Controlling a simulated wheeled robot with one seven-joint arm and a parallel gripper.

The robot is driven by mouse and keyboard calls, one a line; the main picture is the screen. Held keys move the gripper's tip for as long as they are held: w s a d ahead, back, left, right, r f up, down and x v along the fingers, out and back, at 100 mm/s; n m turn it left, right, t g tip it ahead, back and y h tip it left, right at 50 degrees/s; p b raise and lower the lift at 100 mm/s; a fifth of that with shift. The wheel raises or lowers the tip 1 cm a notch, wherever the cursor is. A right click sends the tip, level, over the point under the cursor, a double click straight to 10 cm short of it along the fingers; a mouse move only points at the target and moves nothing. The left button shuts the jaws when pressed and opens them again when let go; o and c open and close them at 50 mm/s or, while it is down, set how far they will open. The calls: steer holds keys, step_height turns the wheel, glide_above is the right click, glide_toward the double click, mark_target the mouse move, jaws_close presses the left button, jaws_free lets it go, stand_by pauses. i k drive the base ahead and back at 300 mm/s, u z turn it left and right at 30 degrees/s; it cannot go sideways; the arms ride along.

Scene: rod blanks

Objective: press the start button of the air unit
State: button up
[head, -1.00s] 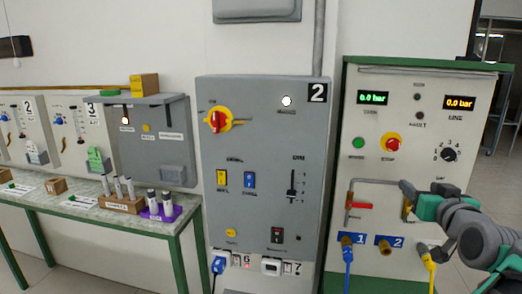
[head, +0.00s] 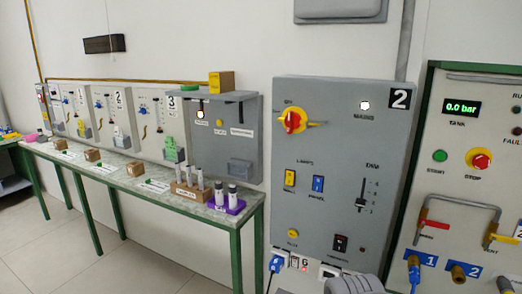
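The air unit (head: 425,185) is the pale panel with a green frame at the right edge, partly cut off. Its green start button (head: 439,156) sits left of the red stop knob (head: 481,158) on a yellow ring. The tank display (head: 461,107) above them reads 0.0 bar. A grey rounded part of my arm shows at the bottom edge, below the grey cabinet. My gripper's fingers are not in view.
The grey cabinet (head: 340,215) marked 2 stands left of the air unit. Left of it runs a green-legged bench (head: 150,184) with a purple holder (head: 228,207) and several small panels behind. Blue plugs (head: 413,270) stick out low on the air unit. Floor is free at lower left.

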mark_target(439, 156)
steer(key=z, duration=0.5)
steer(key=k, duration=0.65)
steer(key=z, duration=1.15)
steer(key=i, duration=1.4)
steer(key=u, duration=0.65)
